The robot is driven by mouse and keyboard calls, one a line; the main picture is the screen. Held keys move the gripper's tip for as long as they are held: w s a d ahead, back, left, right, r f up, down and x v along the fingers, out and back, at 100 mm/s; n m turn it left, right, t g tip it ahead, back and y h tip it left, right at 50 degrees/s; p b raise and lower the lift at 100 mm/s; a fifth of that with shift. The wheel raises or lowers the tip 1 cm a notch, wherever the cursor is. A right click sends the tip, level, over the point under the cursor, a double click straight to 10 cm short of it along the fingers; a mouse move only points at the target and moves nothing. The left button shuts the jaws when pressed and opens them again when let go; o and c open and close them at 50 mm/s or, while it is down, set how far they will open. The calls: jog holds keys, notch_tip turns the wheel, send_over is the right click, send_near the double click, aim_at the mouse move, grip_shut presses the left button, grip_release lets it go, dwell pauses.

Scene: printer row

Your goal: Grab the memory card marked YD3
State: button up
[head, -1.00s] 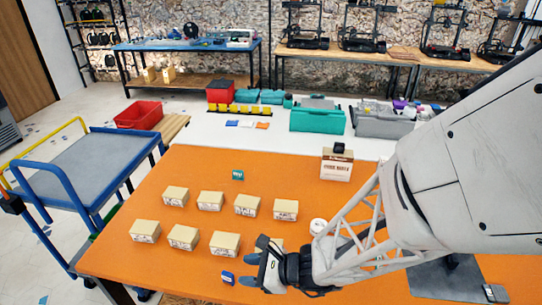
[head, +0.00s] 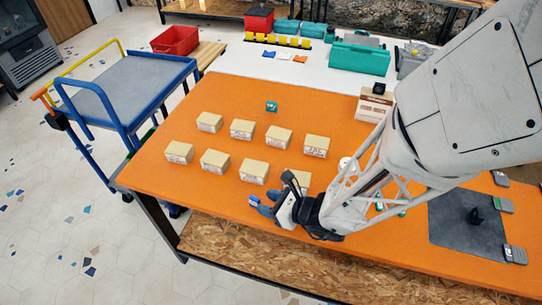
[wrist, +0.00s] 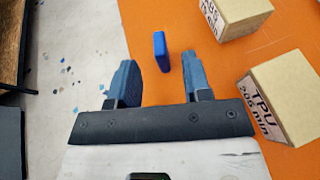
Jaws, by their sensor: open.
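A small blue card (head: 254,200) is near the front edge of the orange table, by my fingertips. In the wrist view the blue card (wrist: 161,52) stands out narrow, just ahead of and between the two finger lines. No marking on it can be read. My gripper (head: 267,204) is open and low over the table; in the wrist view its fingers (wrist: 158,65) are apart with nothing held.
Several small cardboard boxes (head: 215,161) stand in rows left of and behind my gripper. One labelled TPU (wrist: 283,98) is close to the right finger. A dark mat (head: 465,222) lies at the right. The table's front edge is close, with open floor beyond.

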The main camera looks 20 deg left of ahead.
aim_at(250, 198)
jog(key=shift+x, duration=0.85)
jog(key=shift+a, duration=0.15)
jog(key=shift+x, duration=2.45)
grip_shut()
